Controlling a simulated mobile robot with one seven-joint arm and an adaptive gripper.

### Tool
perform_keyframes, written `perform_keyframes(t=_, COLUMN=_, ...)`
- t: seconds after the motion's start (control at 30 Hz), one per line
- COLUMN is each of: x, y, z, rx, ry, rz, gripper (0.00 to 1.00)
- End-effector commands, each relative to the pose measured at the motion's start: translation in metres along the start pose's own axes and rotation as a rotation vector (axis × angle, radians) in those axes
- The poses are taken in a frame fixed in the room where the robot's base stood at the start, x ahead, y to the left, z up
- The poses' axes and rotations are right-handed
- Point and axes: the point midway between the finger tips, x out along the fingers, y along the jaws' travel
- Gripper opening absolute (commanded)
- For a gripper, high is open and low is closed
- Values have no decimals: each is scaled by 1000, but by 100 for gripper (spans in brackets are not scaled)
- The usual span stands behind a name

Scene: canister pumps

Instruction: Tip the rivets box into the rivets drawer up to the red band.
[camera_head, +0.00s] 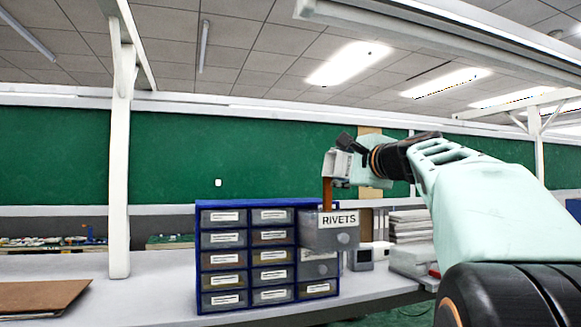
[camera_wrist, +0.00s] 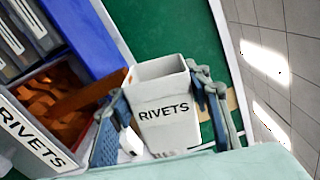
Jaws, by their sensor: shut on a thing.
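My gripper (camera_head: 352,162) is shut on the white rivets box (camera_wrist: 165,108), with one finger on each side of it in the wrist view. The box also shows in the head view (camera_head: 336,164), tipped over high above the rivets drawer (camera_head: 330,232). An orange-brown stream of rivets (camera_head: 327,194) runs from the box mouth down into the drawer. The grey drawer is pulled out of the blue cabinet and labelled RIVETS; it also shows in the wrist view (camera_wrist: 32,132). Orange-brown rivets (camera_wrist: 50,100) lie inside it.
The blue cabinet (camera_head: 248,204) holds several closed labelled drawers and stands on a light grey bench (camera_head: 160,287). Stacked grey items (camera_head: 410,225) stand to the right. A brown folder (camera_head: 40,297) lies at the left. A white post (camera_head: 119,180) rises left of the cabinet.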

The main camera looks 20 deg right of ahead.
Motion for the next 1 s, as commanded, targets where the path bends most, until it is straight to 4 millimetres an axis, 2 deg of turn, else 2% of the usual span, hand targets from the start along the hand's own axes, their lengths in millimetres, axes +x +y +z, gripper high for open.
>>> perform_keyframes(t=0.37, x=0, y=-1, z=1, rx=-14, ry=0, rz=-2, gripper=11)
perform_keyframes(t=0.77, x=0, y=-3, z=4, rx=-112, ry=0, rz=-2, gripper=11)
perform_keyframes(t=0.87, x=0, y=-3, z=4, rx=-98, ry=0, rz=-1, gripper=11)
perform_keyframes(t=1.0, x=0, y=-2, z=1, rx=7, ry=0, rz=0, gripper=11)
